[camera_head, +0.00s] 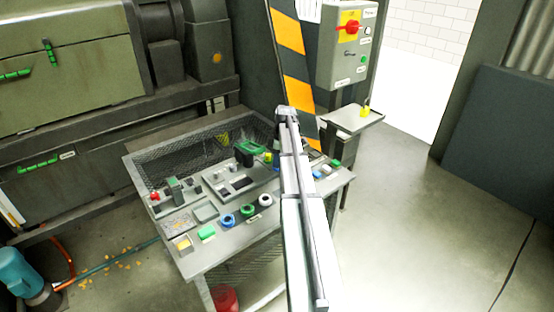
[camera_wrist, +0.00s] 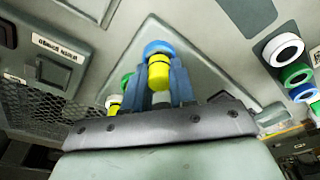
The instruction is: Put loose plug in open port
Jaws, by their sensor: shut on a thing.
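My gripper (camera_wrist: 160,85) is shut on a yellow plug (camera_wrist: 159,76), its blue fingers on either side of it. A blue round cap (camera_wrist: 158,48) shows right at the plug's far end; I cannot tell whether it is part of the plug. Several ring-shaped ports line the console's front: a white ring (camera_wrist: 283,50), a green ring (camera_wrist: 295,75) and a blue ring (camera_wrist: 303,92), all right of my gripper in the wrist view. In the head view the white ring (camera_head: 266,199), green ring (camera_head: 248,210) and blue ring (camera_head: 228,220) show left of my arm, which hides part of the console.
The console (camera_head: 198,268) carries raised panels, switches and a red knob (camera_head: 155,196). A mesh guard (camera_head: 165,165) stands along its back. A grey control box (camera_head: 347,45) and a small shelf (camera_head: 350,119) stand behind. The floor at right is clear.

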